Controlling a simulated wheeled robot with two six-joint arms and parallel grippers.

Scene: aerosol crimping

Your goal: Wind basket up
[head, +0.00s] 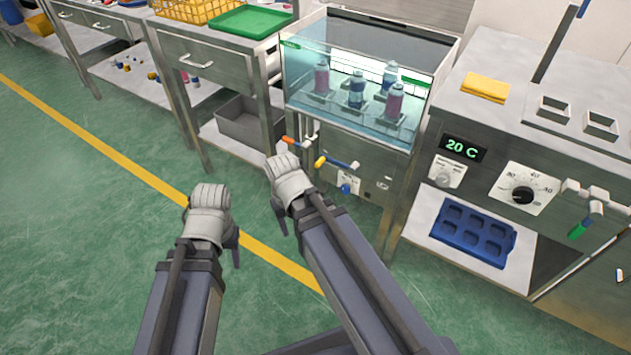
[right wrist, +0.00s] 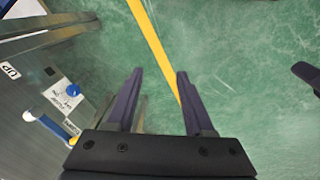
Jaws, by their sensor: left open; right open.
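The glass-walled water bath (head: 300,75) stands at the centre back in the head view. Several pink and blue cans (head: 356,90) stand upright inside it on grey holders; the basket's frame is not clear. On the cabinet front below is a blue crank arm with a yellow grip (head: 320,162); it also shows in the right wrist view (right wrist: 52,128). An orange-handled lever (head: 290,141) is left of it. My right gripper (head: 284,205) is just left of the cabinet front; its open, empty fingers (right wrist: 160,75) are apart from the crank. My left gripper (head: 212,235) is open over the floor.
A blue knob (head: 346,188) sits below the crank. An "UP" label (right wrist: 10,71) is on the panel. To the right, a steel cabinet has a dial (head: 523,195) and a blue tray (head: 473,232). A grey bin (head: 250,122) stands on the left shelf. The green floor (head: 90,220) is clear.

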